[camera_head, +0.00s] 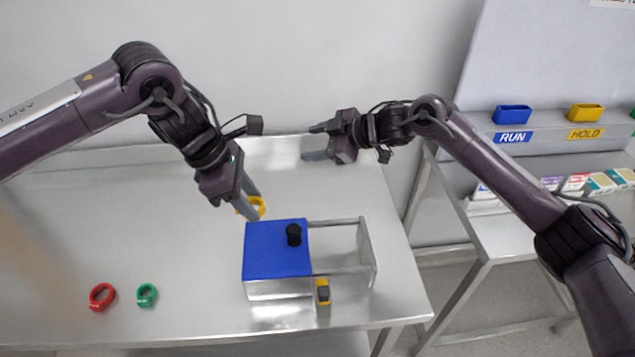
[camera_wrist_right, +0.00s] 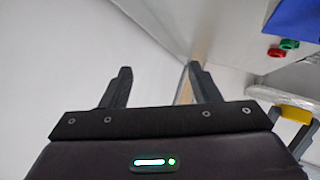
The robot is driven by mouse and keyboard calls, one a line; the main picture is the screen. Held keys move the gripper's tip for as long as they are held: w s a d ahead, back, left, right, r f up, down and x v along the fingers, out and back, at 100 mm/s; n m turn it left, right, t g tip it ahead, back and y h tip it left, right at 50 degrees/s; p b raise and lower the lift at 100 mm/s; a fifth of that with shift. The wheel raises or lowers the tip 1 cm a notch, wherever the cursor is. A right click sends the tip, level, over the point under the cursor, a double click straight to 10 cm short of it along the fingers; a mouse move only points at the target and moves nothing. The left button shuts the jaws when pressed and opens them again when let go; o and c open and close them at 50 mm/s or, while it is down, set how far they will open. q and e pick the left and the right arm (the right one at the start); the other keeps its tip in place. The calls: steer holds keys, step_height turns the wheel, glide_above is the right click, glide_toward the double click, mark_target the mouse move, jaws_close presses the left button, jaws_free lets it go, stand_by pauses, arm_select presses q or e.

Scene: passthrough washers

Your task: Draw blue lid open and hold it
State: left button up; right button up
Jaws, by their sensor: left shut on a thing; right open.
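The blue lid (camera_head: 268,262) lies flat over the clear-walled box (camera_head: 275,288) on the metal table. A black knob (camera_head: 293,235) stands on the lid near its right edge. My left gripper (camera_head: 250,207) is just behind the lid's back-left corner, apart from the knob. It is shut on a yellow ring (camera_head: 261,205), partly hidden by its fingers. My right gripper (camera_head: 312,142) is open and empty near the table's back edge, behind the box. Its fingers show in the right wrist view (camera_wrist_right: 155,88) with nothing between them.
Bare rails with an end frame (camera_head: 368,250) extend right from the box. A yellow-and-black piece (camera_head: 323,291) stands at its front right. A red ring (camera_head: 102,296) and a green ring (camera_head: 147,295) lie front left.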

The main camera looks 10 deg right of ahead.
steer(key=s+a+r+n+g, duration=0.2)
steer(key=s+a+n+g, duration=0.1)
steer(key=s+a, duration=0.3)
steer(key=g+h, duration=0.5)
steer(key=h, duration=0.1)
glide_toward(296, 228)
steer(key=shift+n+t, duration=0.3)
steer(key=shift+n, duration=0.1)
steer(key=x, duration=1)
steer(key=shift+s, duration=0.2)
